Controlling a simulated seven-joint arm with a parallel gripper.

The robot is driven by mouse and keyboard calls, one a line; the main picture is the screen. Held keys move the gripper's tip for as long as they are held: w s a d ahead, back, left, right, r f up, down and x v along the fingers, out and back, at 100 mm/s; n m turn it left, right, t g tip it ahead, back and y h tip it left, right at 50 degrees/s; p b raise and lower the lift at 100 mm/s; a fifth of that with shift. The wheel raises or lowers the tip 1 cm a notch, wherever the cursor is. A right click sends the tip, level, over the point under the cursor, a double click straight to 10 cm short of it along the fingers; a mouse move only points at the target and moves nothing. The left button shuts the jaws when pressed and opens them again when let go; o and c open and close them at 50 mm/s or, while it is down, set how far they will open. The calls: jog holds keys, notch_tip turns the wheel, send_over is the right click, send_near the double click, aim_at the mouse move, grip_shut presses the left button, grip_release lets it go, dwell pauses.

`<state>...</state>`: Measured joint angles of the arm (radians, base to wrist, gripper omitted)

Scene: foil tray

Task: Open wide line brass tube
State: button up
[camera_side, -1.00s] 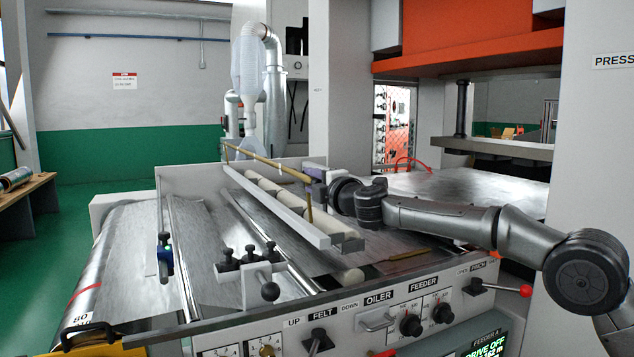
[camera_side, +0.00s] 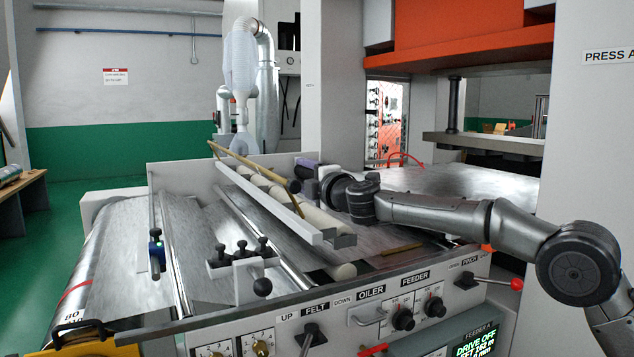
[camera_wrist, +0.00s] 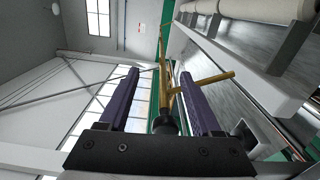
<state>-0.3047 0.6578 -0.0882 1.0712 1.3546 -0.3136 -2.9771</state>
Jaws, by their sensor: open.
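The brass tube (camera_side: 250,163) runs slantwise above the row of pale rollers in the side view, with a dark end cap at its near end. A thin brass lever (camera_side: 299,206) slants down from near that end. In the wrist view the tube (camera_wrist: 164,75) points away from me, its dark end near the palm, and the lever (camera_wrist: 208,79) sticks out to the right. My gripper (camera_side: 307,167) is beside the tube's near end. Its purple fingers are apart, and in the wrist view the tube shows between them (camera_wrist: 160,73). I cannot tell whether a finger touches the lever.
A pale rail (camera_side: 268,203) and rollers (camera_side: 320,220) lie under the tube. A clamp with black knobs (camera_side: 240,265) stands at the front left. The control panel (camera_side: 400,310) has switches and a red-tipped lever (camera_side: 517,284). The orange press (camera_side: 460,40) stands at the right.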

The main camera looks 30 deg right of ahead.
jog(key=s, duration=1.3)
jog(key=shift+s, duration=0.25)
